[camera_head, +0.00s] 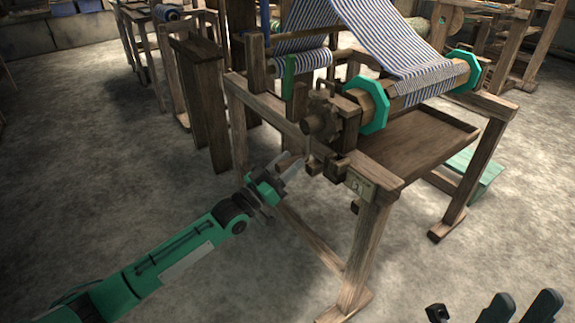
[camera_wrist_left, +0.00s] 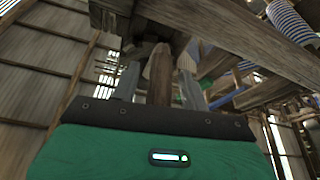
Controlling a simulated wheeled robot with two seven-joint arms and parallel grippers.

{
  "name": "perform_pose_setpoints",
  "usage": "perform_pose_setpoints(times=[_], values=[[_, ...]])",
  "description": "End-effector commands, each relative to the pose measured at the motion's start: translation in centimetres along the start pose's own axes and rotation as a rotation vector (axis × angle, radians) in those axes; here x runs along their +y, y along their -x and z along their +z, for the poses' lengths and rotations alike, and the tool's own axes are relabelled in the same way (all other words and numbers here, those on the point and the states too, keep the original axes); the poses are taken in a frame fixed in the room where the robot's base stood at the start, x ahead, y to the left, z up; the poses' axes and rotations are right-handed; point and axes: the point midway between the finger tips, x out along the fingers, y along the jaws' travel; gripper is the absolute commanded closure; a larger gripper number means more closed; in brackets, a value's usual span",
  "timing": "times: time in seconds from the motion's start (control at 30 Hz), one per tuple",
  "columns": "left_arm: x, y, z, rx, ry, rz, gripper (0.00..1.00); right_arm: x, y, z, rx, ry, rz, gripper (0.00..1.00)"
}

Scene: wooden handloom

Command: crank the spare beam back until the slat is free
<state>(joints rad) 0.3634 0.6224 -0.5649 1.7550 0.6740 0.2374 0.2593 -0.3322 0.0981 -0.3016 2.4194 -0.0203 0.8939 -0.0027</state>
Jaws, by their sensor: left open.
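A wooden beam with green octagonal end discs (camera_head: 375,104) lies across the top of the loom frame, with blue-and-white striped cloth (camera_head: 422,82) over it. A toothed wooden wheel (camera_head: 320,119) sits at its near end. Small wooden crank parts (camera_head: 335,166) hang below the wheel. My left gripper (camera_head: 297,163) is open just left of these parts, below the side rail. In the left wrist view, a pointed wooden piece (camera_wrist_left: 159,72) shows between the open fingers; I cannot tell whether they touch it. I cannot make out the slat clearly.
The loom's front leg (camera_head: 366,250) and side rail (camera_head: 285,113) are close to my left gripper. A wooden tray or panel (camera_head: 415,141) lies under the beam, with a green stool (camera_head: 480,170) behind. The floor at left is clear.

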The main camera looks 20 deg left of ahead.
Motion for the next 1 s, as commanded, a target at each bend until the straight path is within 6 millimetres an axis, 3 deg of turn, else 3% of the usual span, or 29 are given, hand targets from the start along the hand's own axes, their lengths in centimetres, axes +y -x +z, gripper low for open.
perform_pose_setpoints(times=[0.2, 0.43, 0.9, 0.97, 1.0], values=[[0.0, 0.0, 0.0, 0.000, 0.000, 0.000, 0.57, 0.0, 0.0, 0.0, 0.000, -0.001, 0.000, 0.62], [0.0, 0.0, 0.0, 0.000, -0.001, 0.000, 1.00, 0.0, 0.0, 0.0, -0.001, -0.001, 0.000, 0.62], [0.3, 0.0, -0.1, -0.001, 0.027, -0.011, 1.00, 0.0, -0.6, -0.1, -0.007, -0.001, 0.002, 0.62], [0.4, 0.0, -0.1, -0.001, 0.039, -0.016, 1.00, 0.0, -0.5, 0.3, -0.038, -0.003, 0.006, 0.62], [0.5, 0.0, -0.1, -0.002, 0.048, -0.020, 1.00, -0.1, 0.3, 1.6, -0.131, -0.010, 0.016, 0.62]])
